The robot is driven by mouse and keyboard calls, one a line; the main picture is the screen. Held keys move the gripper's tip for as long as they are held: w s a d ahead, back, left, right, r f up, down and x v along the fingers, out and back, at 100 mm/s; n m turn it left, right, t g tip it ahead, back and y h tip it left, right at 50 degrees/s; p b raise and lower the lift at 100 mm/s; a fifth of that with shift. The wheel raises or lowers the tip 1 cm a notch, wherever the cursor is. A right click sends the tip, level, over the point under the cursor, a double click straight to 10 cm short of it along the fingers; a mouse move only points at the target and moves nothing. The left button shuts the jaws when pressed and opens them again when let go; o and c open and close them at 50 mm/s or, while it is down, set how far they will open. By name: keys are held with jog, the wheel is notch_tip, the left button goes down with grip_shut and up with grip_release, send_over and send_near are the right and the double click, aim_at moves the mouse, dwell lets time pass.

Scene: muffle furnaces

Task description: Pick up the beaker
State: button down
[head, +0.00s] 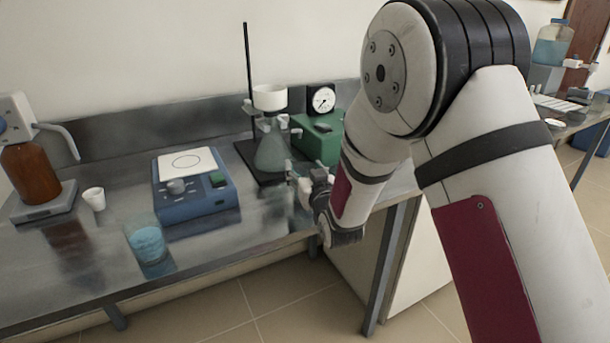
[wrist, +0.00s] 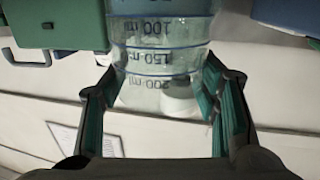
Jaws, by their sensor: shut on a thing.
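My gripper (wrist: 161,75) is shut on a clear glass beaker (wrist: 160,58) with printed volume marks and blue rings. In the wrist view, the beaker stands between the two green-padded fingers, and its top part runs out of the frame. In the head view, my gripper (head: 303,180) is at the right part of the steel bench, close to its front edge. The held beaker is hard to make out there. Whether it touches the bench cannot be told.
A conical flask (head: 271,148) under a white funnel and a green pump (head: 318,137) stand just behind my gripper. A blue hotplate (head: 194,190), a glass with blue contents (head: 148,244), a small white cup (head: 95,198) and a brown bottle (head: 31,172) are further left.

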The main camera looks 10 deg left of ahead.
jog(key=shift+r, duration=0.55)
jog(key=w+d+r+v, duration=0.1)
jog(key=d+r+v, duration=0.1)
jog(key=v, duration=1.4)
jog(key=shift+d+r, duration=0.2)
jog(key=shift+r, duration=0.2)
jog(key=shift+w, duration=0.1)
